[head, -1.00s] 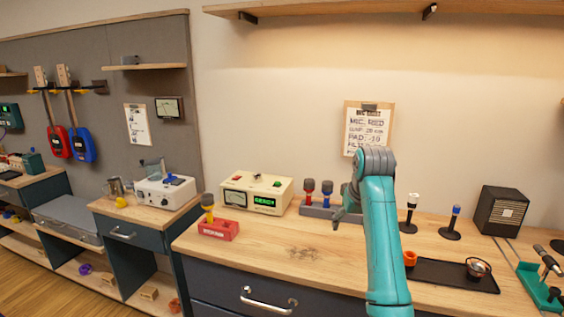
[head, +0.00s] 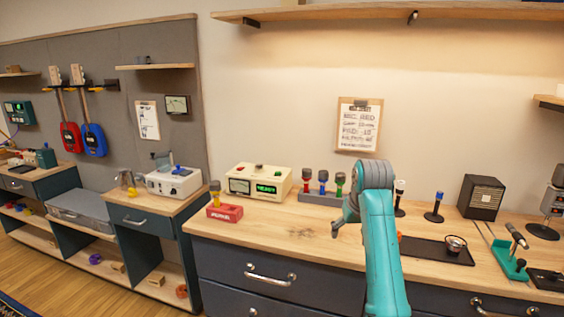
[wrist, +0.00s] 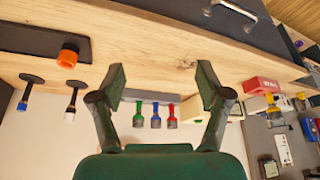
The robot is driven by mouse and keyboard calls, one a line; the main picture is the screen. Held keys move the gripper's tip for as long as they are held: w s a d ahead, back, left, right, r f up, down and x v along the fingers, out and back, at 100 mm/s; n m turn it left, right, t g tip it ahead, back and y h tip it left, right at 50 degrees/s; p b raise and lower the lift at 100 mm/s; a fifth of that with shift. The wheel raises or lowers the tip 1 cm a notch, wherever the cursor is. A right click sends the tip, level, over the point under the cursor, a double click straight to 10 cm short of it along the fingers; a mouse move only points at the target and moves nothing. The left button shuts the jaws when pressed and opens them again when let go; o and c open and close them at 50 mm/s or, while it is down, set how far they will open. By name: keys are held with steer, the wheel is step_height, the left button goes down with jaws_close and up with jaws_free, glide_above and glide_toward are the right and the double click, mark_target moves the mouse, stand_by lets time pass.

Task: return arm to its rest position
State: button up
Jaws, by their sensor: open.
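My teal arm (head: 382,245) rises in front of the bench, folded at a grey elbow. My gripper (wrist: 160,82) is open and empty in the wrist view, its two dark fingers spread wide. In the head view it shows only partly, as a small grey shape beside the elbow. Beyond the fingers, a grey rack (head: 318,197) holds microphones with red, blue and green bands; in the wrist view they appear upside down between the fingers. The fingers touch nothing that I can see.
The wooden bench top (head: 285,228) is mostly bare in front. A red block (head: 225,213) with a yellow-banded microphone and a cream meter box (head: 258,182) stand left. A black tray (head: 432,250), stand microphones and a speaker (head: 481,197) stand right. A shelf (head: 390,13) hangs above.

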steer(key=s+f+t, duration=0.1)
steer(key=s+f, duration=0.3)
steer(key=f, duration=0.8)
steer(key=s+f+t, duration=0.1)
steer(key=s+f, duration=0.3)
steer(key=f, duration=0.7)
steer(key=s+f+t, duration=0.3)
steer(key=s+f, duration=1.1)
steer(key=s, duration=0.5)
steer(key=s+r+t, duration=0.2)
steer(key=s, duration=1.9)
steer(key=s+r+t, duration=0.3)
steer(key=s+r, duration=1.3)
steer(key=shift+s+m, duration=0.35)
steer(key=shift+m, duration=0.05)
